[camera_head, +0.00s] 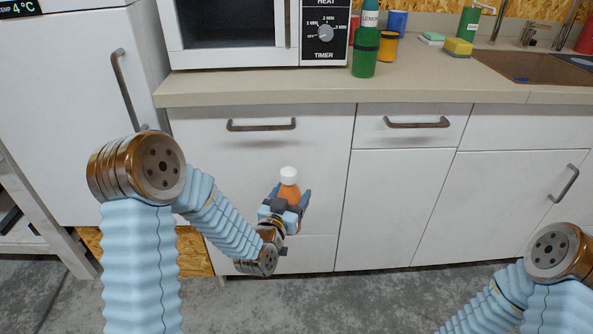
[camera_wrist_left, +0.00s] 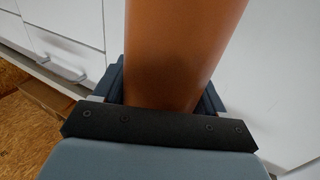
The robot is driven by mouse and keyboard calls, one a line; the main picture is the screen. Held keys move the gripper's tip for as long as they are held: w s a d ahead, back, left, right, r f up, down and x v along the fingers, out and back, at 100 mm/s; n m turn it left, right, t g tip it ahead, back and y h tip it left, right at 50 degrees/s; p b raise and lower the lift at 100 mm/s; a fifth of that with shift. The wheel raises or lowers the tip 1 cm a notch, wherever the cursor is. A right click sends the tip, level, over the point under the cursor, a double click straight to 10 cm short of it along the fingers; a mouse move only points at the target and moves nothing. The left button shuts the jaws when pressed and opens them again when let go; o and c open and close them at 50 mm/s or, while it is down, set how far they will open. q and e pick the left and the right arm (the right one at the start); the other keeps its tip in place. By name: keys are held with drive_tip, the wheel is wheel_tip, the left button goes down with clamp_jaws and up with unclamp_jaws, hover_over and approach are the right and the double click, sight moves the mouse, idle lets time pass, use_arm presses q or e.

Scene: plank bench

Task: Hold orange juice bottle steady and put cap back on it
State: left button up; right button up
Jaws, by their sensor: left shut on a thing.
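An orange juice bottle (camera_head: 289,192) with a white cap (camera_head: 289,175) on its top is held nearly upright in front of the white cabinet drawers. My left gripper (camera_head: 286,203) is shut on the bottle, with a finger on each side of it. In the left wrist view the orange bottle body (camera_wrist_left: 180,50) fills the space between the fingers; its top is out of that frame. How firmly the cap sits cannot be told. My right arm shows at the lower right of the head view, but its gripper is out of frame.
The beige counter (camera_head: 230,88) lies behind and above the bottle. On it are a microwave (camera_head: 240,55), a green bottle (camera_head: 364,60), cups, a yellow sponge (camera_head: 458,47) and a sink (camera_head: 530,67). Drawer handles (camera_head: 262,126) stick out nearby. Open floor lies below.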

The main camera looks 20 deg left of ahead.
use_arm(q)
drive_tip(key=s+d+f+m+g+h, duration=0.2)
drive_tip(key=s+d+f+m+h, duration=0.1)
drive_tip(key=d+f+h, duration=0.2)
drive_tip(key=s+d+f+m+g+h, duration=0.2)
drive_tip(key=s+d+f+m+h, duration=0.2)
drive_tip(key=d+f, duration=0.3)
drive_tip(key=shift+d+f+h, duration=0.25)
drive_tip(key=shift+d+h, duration=0.25)
drive_tip(key=shift+d, duration=0.35)
drive_tip(key=shift+s, duration=0.1)
